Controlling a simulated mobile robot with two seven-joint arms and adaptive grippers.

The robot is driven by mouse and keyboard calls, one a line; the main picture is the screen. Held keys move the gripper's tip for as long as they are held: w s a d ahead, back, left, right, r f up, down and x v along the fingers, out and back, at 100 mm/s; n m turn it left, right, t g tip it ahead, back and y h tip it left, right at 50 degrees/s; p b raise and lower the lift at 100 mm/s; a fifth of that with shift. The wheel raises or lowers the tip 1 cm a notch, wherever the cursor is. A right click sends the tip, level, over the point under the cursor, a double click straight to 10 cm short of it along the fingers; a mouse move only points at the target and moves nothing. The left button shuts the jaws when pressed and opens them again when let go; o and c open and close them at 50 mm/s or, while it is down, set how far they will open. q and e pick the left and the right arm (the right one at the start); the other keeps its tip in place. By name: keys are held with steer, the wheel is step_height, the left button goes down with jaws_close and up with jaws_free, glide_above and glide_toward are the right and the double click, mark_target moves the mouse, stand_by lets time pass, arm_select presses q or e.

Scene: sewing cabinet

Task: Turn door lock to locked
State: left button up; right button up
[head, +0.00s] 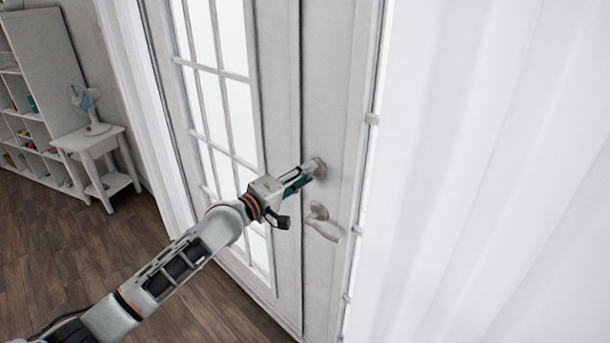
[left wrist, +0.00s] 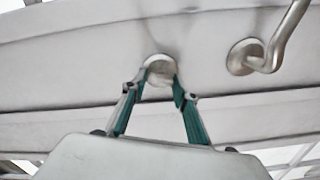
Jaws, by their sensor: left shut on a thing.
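The door lock (head: 318,167) is a small round metal fitting on the white door (head: 335,100), above the lever handle (head: 320,228). My left gripper (head: 306,174) reaches it from the left and is shut on it. In the left wrist view the two green-padded fingers of the left gripper (left wrist: 160,88) close on either side of the lock (left wrist: 159,66). The fingers hide part of the lock, and I cannot tell which way its turn piece points. The lever handle also shows in the left wrist view (left wrist: 264,60), apart from the fingers. My right gripper is not in view.
A white curtain (head: 490,170) fills the right side. A glass-paned door panel (head: 225,100) stands left of the lock. A small white table (head: 100,155) with a fan (head: 90,108) and a shelf (head: 45,90) stand far left. The wooden floor (head: 60,250) between is clear.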

arm_select(q)
steer(key=shift+f+n, duration=0.1)
steer(key=shift+n, duration=1.6)
steer(key=shift+c, duration=0.2)
steer(key=o, duration=1.1)
steer(key=shift+a, duration=0.1)
steer(key=v, duration=1.2)
